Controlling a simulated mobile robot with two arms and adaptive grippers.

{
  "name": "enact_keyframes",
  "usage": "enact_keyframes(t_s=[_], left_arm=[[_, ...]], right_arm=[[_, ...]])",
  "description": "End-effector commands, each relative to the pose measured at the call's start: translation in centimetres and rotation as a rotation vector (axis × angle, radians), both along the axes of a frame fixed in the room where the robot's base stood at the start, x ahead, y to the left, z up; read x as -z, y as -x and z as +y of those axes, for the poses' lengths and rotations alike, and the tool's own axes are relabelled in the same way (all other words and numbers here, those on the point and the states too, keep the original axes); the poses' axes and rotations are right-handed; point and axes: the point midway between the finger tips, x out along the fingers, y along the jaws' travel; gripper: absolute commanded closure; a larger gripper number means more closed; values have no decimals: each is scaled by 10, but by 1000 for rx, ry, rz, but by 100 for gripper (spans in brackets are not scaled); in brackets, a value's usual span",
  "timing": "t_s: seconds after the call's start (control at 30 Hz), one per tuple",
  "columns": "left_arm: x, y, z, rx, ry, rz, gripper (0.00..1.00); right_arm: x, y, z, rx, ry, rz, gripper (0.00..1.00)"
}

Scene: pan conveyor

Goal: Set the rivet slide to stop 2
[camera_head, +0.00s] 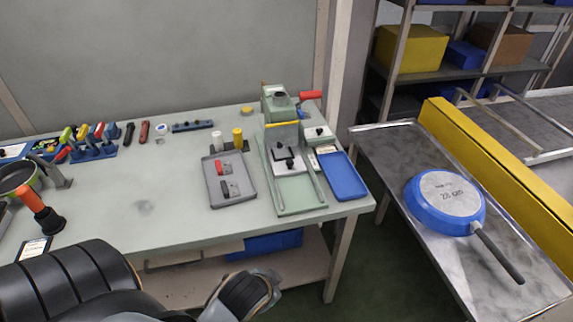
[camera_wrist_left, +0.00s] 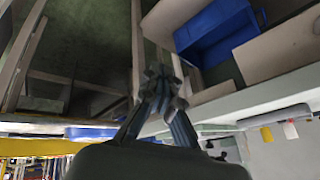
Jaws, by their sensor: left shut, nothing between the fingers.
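The green rivet press (camera_head: 280,105) stands at the right end of the workbench. Its base (camera_head: 300,200) has two rails, and a pale plate with a black knob (camera_head: 290,163) sits between them; this looks like the rivet slide. Stop marks are too small to read. My left gripper (camera_wrist_left: 163,80) is shut and empty in the left wrist view, close to the bench's front edge and away from the press. Its fingertips are not discernible in the head view, where my arm fills the lower left. My right gripper is not in view.
A grey tray (camera_head: 213,196) with red and black pieces lies left of the press. A blue tray (camera_head: 346,190) lies on its right. A blue pan (camera_head: 423,207) rests upside down on the metal side table (camera_head: 375,139). A blue bin (camera_wrist_left: 213,35) sits below the bench.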

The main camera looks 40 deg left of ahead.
Motion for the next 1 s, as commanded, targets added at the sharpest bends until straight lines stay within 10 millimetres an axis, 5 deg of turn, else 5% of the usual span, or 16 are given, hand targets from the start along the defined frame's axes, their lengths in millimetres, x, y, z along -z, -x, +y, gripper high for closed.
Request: enact_keyframes(t_s=[0.1,0.4,0.63,1.0], left_arm=[[-31,-36,33,55,-175,-143,100],[-81,-108,91,268,-681,-380,100],[-105,-144,101,465,-1025,-463,100],[-104,-182,114,503,-1084,-475,100]], right_arm=[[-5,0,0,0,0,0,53],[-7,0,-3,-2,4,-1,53],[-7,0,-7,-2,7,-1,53],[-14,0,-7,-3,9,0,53]])
